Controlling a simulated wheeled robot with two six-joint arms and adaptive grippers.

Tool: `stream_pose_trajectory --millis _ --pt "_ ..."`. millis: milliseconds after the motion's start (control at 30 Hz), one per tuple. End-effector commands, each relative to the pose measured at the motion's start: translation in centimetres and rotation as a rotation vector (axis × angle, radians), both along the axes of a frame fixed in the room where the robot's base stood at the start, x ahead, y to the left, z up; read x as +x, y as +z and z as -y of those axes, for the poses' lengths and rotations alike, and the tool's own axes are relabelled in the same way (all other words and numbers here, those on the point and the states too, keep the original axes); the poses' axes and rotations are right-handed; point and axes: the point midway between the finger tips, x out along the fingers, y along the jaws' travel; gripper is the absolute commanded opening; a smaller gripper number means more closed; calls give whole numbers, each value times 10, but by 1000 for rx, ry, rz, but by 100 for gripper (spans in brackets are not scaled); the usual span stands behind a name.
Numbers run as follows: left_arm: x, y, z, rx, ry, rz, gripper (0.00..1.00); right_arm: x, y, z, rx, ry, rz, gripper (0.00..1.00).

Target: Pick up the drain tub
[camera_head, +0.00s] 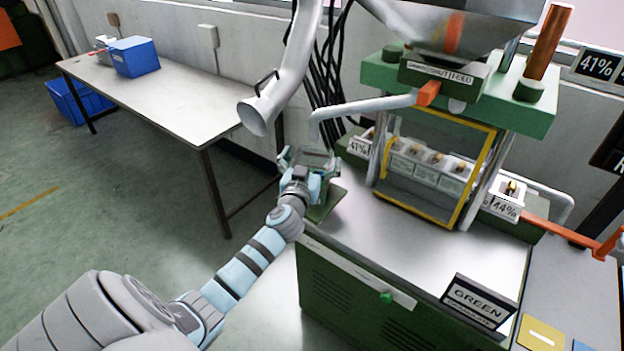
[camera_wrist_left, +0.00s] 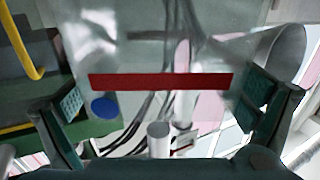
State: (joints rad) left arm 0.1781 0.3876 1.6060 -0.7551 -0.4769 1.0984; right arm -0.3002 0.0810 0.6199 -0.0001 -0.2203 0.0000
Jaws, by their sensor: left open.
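The drain tub (camera_head: 316,157) looks like a clear, see-through container at the left end of the green machine bench, below a pale pipe. In the left wrist view the clear tub (camera_wrist_left: 150,50) fills the middle, with a dark red band across it and a blue round spot at its lower left. My left gripper (camera_head: 307,168) is at the tub, partly covering it. In the wrist view my left gripper (camera_wrist_left: 163,103) is open, with one green-padded finger on each side of the tub. Whether the pads touch it I cannot tell. My right gripper is not in view.
The green press (camera_head: 460,85) with a yellow-framed guard stands right of the tub. A wide grey duct (camera_head: 285,80) hangs just above left. A long table (camera_head: 170,95) with a blue bin (camera_head: 134,57) stands at the back left. The floor between is clear.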

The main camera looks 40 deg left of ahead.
Motion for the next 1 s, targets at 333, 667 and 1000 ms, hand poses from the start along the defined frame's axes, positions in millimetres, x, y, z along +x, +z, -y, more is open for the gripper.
stream_pose_trajectory --millis 333,667,1000 --pt "2 -1 -1 0 -1 -1 79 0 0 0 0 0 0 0" --pt "2 -1 -1 0 -1 -1 26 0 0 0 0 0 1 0" --pt "2 1 -1 0 -1 0 15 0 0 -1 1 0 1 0"
